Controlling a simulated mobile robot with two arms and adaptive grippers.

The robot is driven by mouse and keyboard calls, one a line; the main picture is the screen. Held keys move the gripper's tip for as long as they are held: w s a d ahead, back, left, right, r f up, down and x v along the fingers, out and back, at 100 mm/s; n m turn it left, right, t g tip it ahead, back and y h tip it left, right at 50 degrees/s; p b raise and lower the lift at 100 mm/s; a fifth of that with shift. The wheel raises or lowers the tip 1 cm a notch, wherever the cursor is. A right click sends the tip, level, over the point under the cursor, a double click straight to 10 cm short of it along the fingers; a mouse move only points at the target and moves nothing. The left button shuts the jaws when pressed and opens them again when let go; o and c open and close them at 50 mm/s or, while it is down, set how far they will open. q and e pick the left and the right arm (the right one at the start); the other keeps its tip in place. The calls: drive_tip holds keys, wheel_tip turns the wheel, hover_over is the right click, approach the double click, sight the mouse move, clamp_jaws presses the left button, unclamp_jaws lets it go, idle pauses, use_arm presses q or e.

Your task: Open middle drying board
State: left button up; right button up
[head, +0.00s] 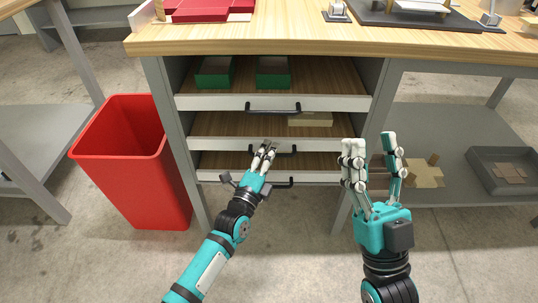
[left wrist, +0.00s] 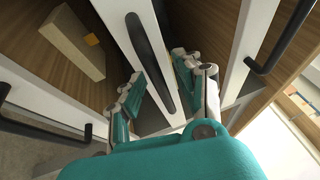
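The middle drying board (head: 218,144) is a wood shelf with a pale front and a black bar handle (head: 287,149). It sits between two similar boards, and a beige block (head: 311,119) lies on it. My left gripper (head: 265,149) is at the left part of this handle and partly covers it. In the left wrist view, the handle (left wrist: 150,55) runs between the parted fingers of my left gripper (left wrist: 158,88), with gaps visible on both sides. My right gripper (head: 371,146) is open and empty, raised to the right of the boards.
The top board (head: 215,102) carries two green boxes (head: 273,72). The bottom board (head: 225,176) lies just below. A red bin (head: 125,150) stands at the left. A grey tray (head: 503,170) and tan cardboard (head: 424,173) lie on the right lower shelf. Floor in front is clear.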

use_arm(q)
clamp_jaws()
drive_tip(key=shift+s, duration=0.1)
idle(0.5)
